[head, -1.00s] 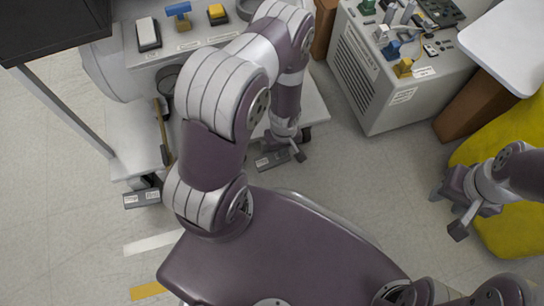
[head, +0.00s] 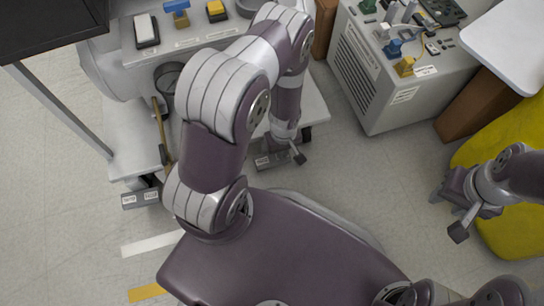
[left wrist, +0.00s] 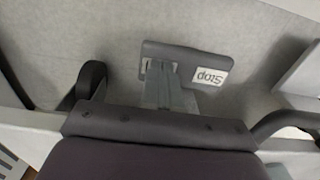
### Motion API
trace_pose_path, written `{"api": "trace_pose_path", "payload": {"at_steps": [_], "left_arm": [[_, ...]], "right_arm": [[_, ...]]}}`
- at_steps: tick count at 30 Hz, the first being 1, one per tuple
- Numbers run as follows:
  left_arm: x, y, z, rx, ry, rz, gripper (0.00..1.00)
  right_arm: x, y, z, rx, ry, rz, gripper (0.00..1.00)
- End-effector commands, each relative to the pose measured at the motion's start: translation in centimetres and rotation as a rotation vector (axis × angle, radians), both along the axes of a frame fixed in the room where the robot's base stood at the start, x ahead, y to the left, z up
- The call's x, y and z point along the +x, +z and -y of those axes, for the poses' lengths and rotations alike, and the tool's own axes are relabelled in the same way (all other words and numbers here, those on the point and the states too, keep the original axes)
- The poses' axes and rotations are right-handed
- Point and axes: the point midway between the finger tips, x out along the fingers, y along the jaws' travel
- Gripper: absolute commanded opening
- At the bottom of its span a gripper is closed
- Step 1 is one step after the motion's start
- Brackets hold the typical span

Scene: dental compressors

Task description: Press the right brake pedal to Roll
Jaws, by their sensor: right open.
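The right brake pedal (head: 264,161) is a grey plate low at the cart's front right, partly hidden by my left arm. In the left wrist view the pedal (left wrist: 187,62) shows a white "Stop" label, upside down, on its right half. My left gripper (head: 293,156) is at this pedal. In the left wrist view its fingers (left wrist: 161,72) look closed together and lie over the pedal's other half, covering most of that label; whether they touch cannot be told. The left brake pedal (head: 140,198) shows two labels. My right gripper (head: 448,212) is open and empty, far right.
The white cart (head: 130,140) carries a panel with switches (head: 180,12). A grey compressor box (head: 375,85) stands at the upper right. A yellow beanbag-like object (head: 505,225) is behind my right gripper. Floor between the cart and the box is clear.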

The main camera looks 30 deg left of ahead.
Motion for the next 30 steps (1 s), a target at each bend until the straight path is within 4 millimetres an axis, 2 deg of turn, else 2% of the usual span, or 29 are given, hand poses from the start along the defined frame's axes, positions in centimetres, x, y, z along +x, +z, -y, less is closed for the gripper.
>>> {"api": "trace_pose_path", "payload": {"at_steps": [7, 24, 30], "left_arm": [[0.0, 0.3, 0.0, 0.0, 0.0, 0.0, 0.0], [0.0, 6.6, 0.0, 0.0, 0.0, 0.0, 0.0], [0.0, 6.9, 0.0, 0.0, 0.0, 0.0, 0.0]], "right_arm": [[0.0, 0.3, 0.0, 0.0, 0.0, 0.0, 0.43], [0.0, 6.6, 0.0, 0.0, 0.0, 0.0, 0.43], [0.0, 7.0, 0.0, 0.0, 0.0, 0.0, 0.43]]}}
